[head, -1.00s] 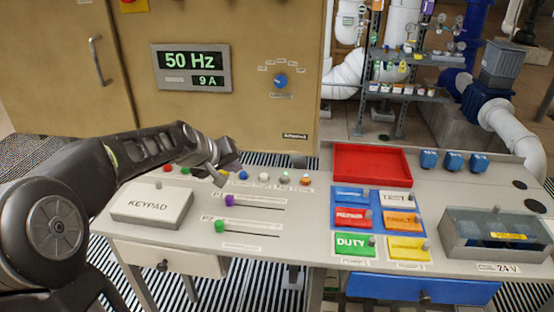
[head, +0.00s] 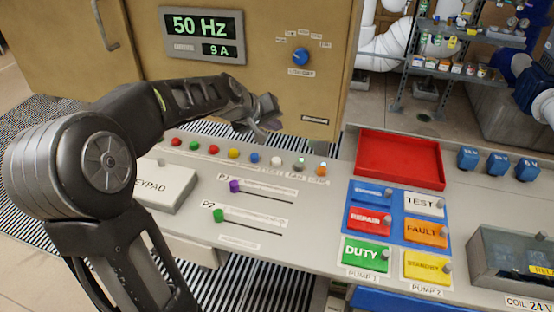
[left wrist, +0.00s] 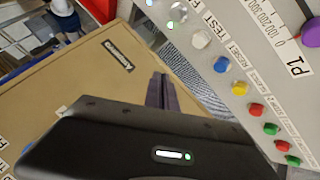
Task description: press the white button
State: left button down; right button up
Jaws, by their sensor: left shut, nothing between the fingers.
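The white button (head: 276,161) is a small round cap in the row of buttons at the back of the grey desk. It lies between a blue button (head: 254,158) and a pale, green-tinged button (head: 299,163). The white button also shows in the left wrist view (left wrist: 201,39), at upper right. My left gripper (head: 268,112) appears above and behind the white button in the head view, not touching it. Its fingers are shut with nothing between them; they also show in the left wrist view (left wrist: 160,92). My right gripper is not in view.
Red, green and yellow buttons (head: 233,153) continue the row to the left, and an orange one (head: 321,170) stands at its right. Two sliders (head: 235,186) lie in front. A red tray (head: 400,158) is to the right. The brown cabinet (head: 330,80) stands behind the desk.

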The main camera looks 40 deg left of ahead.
pick_arm(q)
jog(key=b, duration=0.6)
send_over(274, 162)
notch_tip(274, 162, down, 7)
jog(key=shift+w+f, duration=0.15)
jog(key=shift+f, duration=0.6)
jog(key=shift+b, duration=0.3)
dwell(0.8)
jog(key=shift+f+b, duration=0.4)
jog(key=shift+b, duration=0.05)
jog(key=shift+f+b, duration=0.45)
dwell(0.7)
jog(key=shift+r, duration=0.1)
jog(key=shift+r+p, duration=0.7)
jog(key=shift+r, duration=0.1)
jog(key=shift+r, duration=0.1)
jog(key=shift+r+p, duration=1.9)
jog(key=shift+r, duration=0.5)
